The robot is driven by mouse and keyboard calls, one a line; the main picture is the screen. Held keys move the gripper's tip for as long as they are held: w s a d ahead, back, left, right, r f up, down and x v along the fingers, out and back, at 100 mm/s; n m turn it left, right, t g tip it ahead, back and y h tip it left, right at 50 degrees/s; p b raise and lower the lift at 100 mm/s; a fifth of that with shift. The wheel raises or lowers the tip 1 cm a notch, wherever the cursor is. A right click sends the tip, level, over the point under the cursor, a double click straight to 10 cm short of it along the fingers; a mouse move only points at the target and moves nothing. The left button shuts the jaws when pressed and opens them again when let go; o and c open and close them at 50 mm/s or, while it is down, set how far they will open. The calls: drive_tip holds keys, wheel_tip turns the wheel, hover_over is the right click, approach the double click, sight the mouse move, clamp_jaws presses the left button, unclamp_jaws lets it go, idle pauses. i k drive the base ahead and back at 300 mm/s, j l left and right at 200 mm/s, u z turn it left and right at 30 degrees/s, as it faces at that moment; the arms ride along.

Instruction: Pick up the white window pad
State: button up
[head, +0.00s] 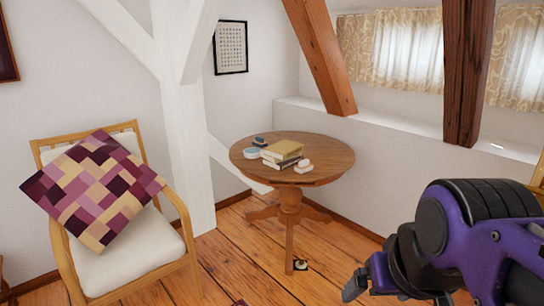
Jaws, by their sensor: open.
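I cannot tell for sure which thing is the white window pad. A small pale item (497,146) lies on the white window ledge at the right, too small to make out. Another small white item (304,164) lies on the round wooden table (335,157), at the right of the stacked books. My gripper (385,288) is at the lower right, open, in front of and well apart from the table and the ledge. Its fingers are partly cut off by the bottom edge, and nothing shows between them.
Stacked books (282,152), a pale round dish (251,153) and a small dark blue item (259,141) share the table. An armchair (184,222) with a patchwork cushion (95,188) stands left. Timber braces (320,57) cross before the ledge. A small black-and-white object (301,265) lies on the floor.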

sight(304, 165)
drive_tip(key=i+l, duration=0.1)
drive_tip(key=i, duration=0.5)
drive_tip(key=i+l+u, duration=0.1)
drive_tip(key=i, duration=0.5)
drive_tip(key=i+l, duration=0.15)
drive_tip(key=i, duration=0.4)
drive_tip(key=j+u, duration=0.05)
